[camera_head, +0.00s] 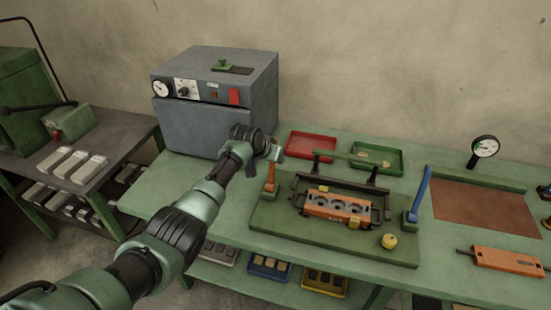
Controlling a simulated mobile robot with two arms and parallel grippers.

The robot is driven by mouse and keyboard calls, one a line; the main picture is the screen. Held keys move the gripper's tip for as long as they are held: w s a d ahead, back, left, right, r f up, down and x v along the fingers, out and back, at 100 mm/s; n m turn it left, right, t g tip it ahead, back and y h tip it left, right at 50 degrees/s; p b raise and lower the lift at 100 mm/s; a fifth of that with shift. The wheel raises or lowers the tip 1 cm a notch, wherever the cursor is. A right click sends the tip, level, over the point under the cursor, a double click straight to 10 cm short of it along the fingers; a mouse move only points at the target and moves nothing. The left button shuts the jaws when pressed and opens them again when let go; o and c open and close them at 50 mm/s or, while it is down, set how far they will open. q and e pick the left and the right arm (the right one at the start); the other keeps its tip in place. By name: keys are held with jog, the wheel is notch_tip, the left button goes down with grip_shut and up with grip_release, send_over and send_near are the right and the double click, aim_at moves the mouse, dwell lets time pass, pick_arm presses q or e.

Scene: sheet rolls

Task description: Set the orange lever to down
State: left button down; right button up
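The orange lever (270,178) stands about upright at the left end of a green fixture board (290,243) on the bench. My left arm comes in from the left. Its gripper (277,152) is at the top of the orange lever, close to or touching its tip. The fingers are small and partly hidden by the wrist, so I cannot tell if they are open or shut on it. My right gripper is not in view.
A blue lever (422,190) stands at the board's right end, near a yellow knob (389,241). Between the levers, an orange block (338,207) sits in a dark frame. Behind are a red tray (311,146) and a grey oven (215,110).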

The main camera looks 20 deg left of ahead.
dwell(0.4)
pick_arm(q)
jog(key=c, duration=1.3)
grip_release()
jog(key=shift+w+f, duration=0.1)
jog(key=shift+v, duration=3.9)
